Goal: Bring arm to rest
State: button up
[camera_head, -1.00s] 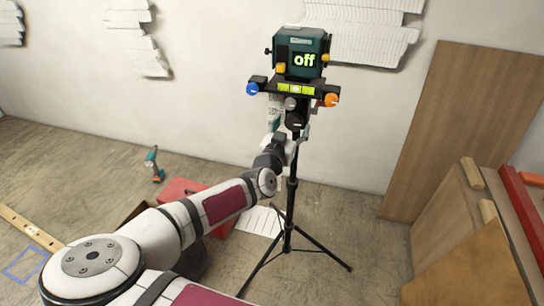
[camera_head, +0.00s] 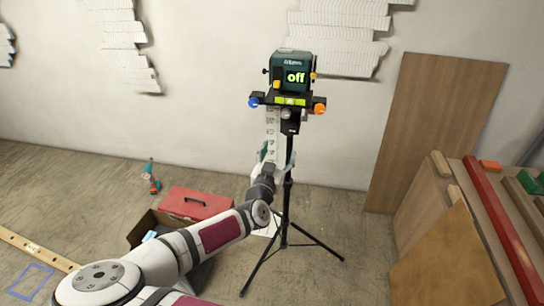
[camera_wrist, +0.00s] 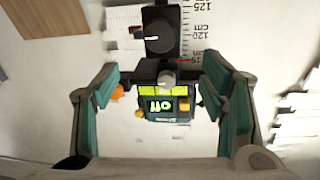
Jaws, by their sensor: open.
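My arm reaches from the lower left of the head view toward the tripod. My gripper (camera_head: 267,160) is beside the tripod pole, below the laser level, partly hidden by my own wrist. In the wrist view my gripper (camera_wrist: 160,95) shows two teal-padded fingers spread wide with nothing held between them.
A red toolbox (camera_head: 195,203) and a drill (camera_head: 151,177) are on the floor at left. A brown board (camera_head: 425,130) leans on the wall at right, near stacked planks (camera_head: 445,262). White relief panels (camera_head: 335,35) are on the wall.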

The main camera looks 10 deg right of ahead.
dwell(0.5)
jog(key=s+d+r+n+g+h, duration=0.1)
jog(key=s+d+r+n+g, duration=0.35)
jog(key=n, duration=0.75)
jog(key=s+d+r+n+g+h, duration=0.1)
jog(key=s+d+n+g, duration=0.5)
jog(key=n, duration=0.5)
jog(key=s+d+r+n+g+h, duration=0.1)
jog(key=s+d+r+n+g, duration=0.2)
jog(key=s+d+n, duration=0.65)
jog(key=s+a+r+m+t+y, duration=0.1)
jog(key=s+a+r+m+y, duration=0.4)
jog(key=m, duration=0.8)
jog(key=s+a+r+m+t+y, duration=0.1)
jog(key=s+a+r+m+y, duration=0.4)
jog(key=s+a+r+m, duration=0.3)
jog(key=s+r+m, duration=0.4)
jog(key=s+m, duration=0.1)
jog(key=shift+s+a+m+y, duration=0.15)
jog(key=shift+a+m+y, duration=0.15)
jog(key=shift+a+m, duration=0.1)
